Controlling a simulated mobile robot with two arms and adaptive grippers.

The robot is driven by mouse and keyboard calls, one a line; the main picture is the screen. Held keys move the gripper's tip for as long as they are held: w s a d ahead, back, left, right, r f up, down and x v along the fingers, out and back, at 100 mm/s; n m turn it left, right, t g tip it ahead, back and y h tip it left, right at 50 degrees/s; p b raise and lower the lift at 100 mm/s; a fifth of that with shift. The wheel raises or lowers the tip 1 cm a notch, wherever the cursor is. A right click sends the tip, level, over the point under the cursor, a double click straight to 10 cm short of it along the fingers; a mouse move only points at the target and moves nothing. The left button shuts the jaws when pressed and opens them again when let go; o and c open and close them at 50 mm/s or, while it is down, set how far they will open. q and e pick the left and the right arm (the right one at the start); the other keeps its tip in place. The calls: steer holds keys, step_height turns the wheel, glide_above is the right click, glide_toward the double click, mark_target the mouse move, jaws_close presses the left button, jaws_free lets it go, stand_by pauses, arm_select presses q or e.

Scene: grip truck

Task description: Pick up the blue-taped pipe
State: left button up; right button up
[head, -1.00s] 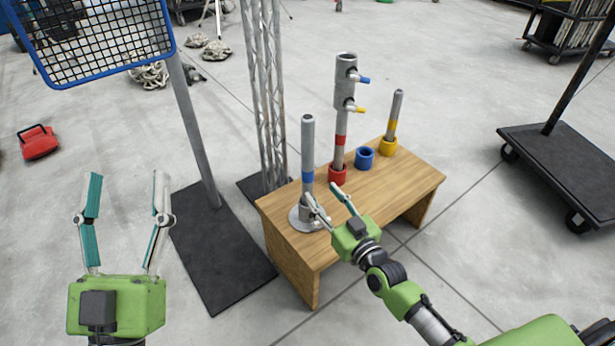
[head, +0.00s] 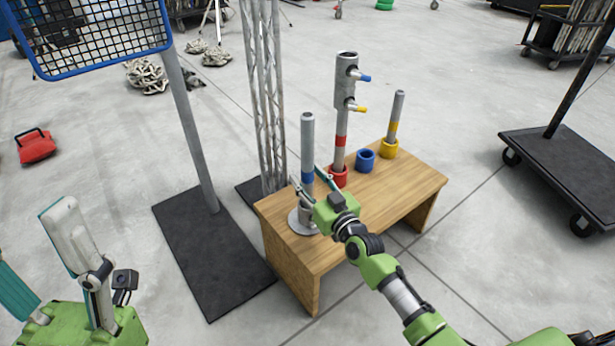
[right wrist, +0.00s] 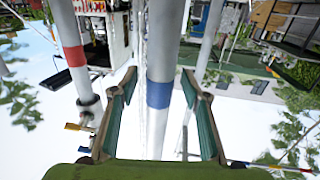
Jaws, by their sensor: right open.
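The blue-taped pipe (head: 308,140) is a grey tube with a blue band, standing upright in a round metal base (head: 300,221) at the near left of the wooden table (head: 400,190). My right gripper (head: 308,184) is open at the pipe's lower part, just under or beside the blue band. In the right wrist view the pipe (right wrist: 163,40) runs between the two open fingers, with its blue band (right wrist: 159,95) between them. Contact cannot be told. My left gripper (head: 35,255) is at the lower left, away from the table, its fingers apart and empty.
A red-taped pipe (head: 341,125) with valves stands in a red holder (head: 338,177). Behind it are an empty blue holder (head: 365,160) and a yellow-taped pipe (head: 397,112). A lattice truss (head: 265,100) and a blue-framed mesh basket (head: 90,35) stand left.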

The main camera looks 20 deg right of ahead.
steer(key=shift+w, duration=0.3)
jaws_close()
steer(key=shift+r, duration=0.1)
